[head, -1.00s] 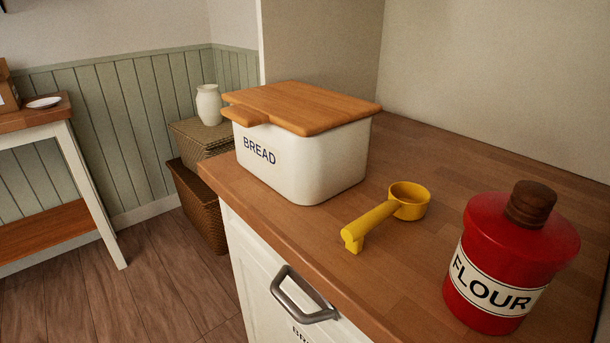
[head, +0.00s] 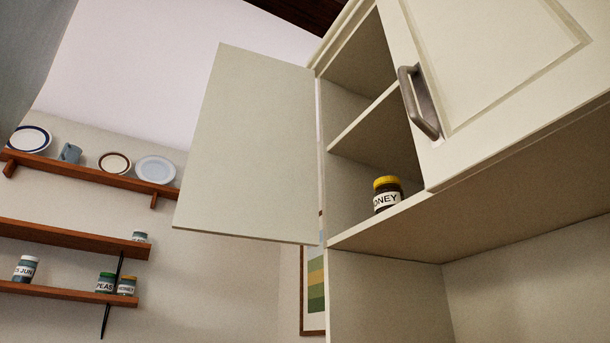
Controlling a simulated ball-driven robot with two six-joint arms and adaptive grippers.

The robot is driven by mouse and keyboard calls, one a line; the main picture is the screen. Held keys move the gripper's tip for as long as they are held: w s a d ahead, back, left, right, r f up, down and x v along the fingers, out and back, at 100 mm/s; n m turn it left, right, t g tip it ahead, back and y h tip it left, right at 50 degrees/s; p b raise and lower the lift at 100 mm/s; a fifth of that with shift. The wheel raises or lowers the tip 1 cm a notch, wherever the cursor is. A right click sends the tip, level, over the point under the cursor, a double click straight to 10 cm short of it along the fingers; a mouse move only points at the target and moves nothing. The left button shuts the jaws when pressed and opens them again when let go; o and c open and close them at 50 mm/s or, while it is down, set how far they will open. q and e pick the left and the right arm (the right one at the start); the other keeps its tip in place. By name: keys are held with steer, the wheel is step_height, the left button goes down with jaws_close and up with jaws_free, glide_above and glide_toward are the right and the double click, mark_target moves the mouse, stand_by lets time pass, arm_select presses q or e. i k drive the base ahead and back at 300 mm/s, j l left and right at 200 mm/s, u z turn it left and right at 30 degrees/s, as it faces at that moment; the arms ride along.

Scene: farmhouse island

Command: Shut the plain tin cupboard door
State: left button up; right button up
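A plain, flat cream cupboard door (head: 250,150) stands wide open in the head view, swung out to the left from its hinge side on the wall cupboard (head: 350,230). No handle shows on the face of it that I see. The open compartment has a shelf (head: 375,120), and a honey jar (head: 387,194) with a yellow lid stands on its floor. I see no tin in the visible part. Neither of my grippers is in view.
A second, panelled door (head: 510,60) with a metal handle (head: 419,103) is closed at the right. Wooden wall shelves (head: 75,239) with plates and jars are at the left. A framed picture (head: 313,290) hangs behind the open door.

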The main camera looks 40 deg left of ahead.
mark_target(250, 173)
steer(key=j+z, duration=0.7)
steer(key=k+j+z, duration=0.15)
steer(key=z, duration=0.2)
steer(key=k+j+z, duration=0.15)
steer(key=k+j, duration=0.15)
steer(key=j, duration=0.35)
steer(key=k+j+z, duration=0.15)
steer(key=k+j, duration=0.15)
steer(key=j, duration=0.35)
steer(key=k+j+z, duration=0.15)
steer(key=k+j, duration=0.25)
steer(key=j, duration=0.15)
steer(key=k+j+z, duration=0.2)
steer(key=k+j, duration=0.15)
steer(key=j, duration=0.2)
